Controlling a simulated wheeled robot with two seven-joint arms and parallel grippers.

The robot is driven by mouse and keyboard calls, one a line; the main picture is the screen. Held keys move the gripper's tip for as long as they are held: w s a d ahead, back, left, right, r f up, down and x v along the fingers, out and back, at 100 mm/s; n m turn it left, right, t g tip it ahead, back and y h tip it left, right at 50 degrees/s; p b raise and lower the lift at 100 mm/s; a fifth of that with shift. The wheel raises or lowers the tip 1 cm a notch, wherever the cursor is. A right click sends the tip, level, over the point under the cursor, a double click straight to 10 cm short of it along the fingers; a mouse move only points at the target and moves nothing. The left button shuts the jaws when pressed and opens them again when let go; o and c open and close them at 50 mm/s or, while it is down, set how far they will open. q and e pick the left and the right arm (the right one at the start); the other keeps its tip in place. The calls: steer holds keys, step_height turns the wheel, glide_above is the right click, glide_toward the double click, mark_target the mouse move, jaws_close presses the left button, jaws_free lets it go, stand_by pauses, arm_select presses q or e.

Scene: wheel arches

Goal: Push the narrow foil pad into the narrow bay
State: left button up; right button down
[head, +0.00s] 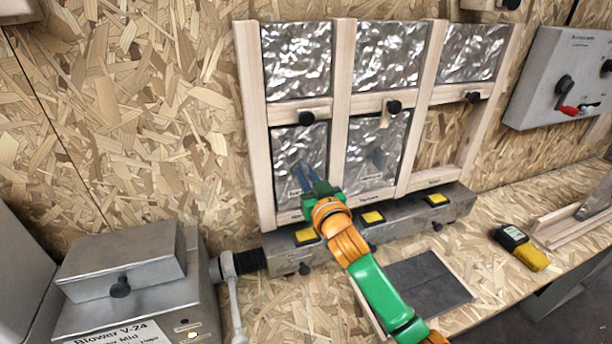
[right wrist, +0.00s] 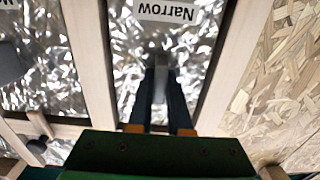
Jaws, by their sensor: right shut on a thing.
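The narrow foil pad (head: 287,143) is a crinkled silver panel in the lower left bay of the wooden frame (head: 340,140), between two upright posts. It carries a label reading "Narrow", which appears upside down in the right wrist view (right wrist: 168,11). My right gripper (head: 305,181) is at the lower part of the pad, shut on its grey tab (right wrist: 160,82). In the right wrist view the pad's foil (right wrist: 135,45) lies between two wooden strips. I cannot tell how deep the pad sits in the bay. My left gripper is not in view.
Another foil pad (head: 372,137) with a grey tab fills the lower middle bay; the lower right bay (head: 440,140) shows bare board. Wooden latches with black knobs (head: 306,118) sit above the lower bays. A grey duct (head: 340,240) runs below. A yellow-black device (head: 520,248) lies on the bench.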

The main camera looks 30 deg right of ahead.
steer(key=c, duration=0.8)
jaws_free()
steer(key=shift+w, duration=0.1)
steer(key=shift+o, duration=0.2)
steer(key=shift+s+a+f, duration=0.1)
steer(key=shift+s, duration=0.3)
steer(key=p+v, duration=0.3)
steer(key=v, duration=1.1)
steer(key=shift+s, duration=0.2)
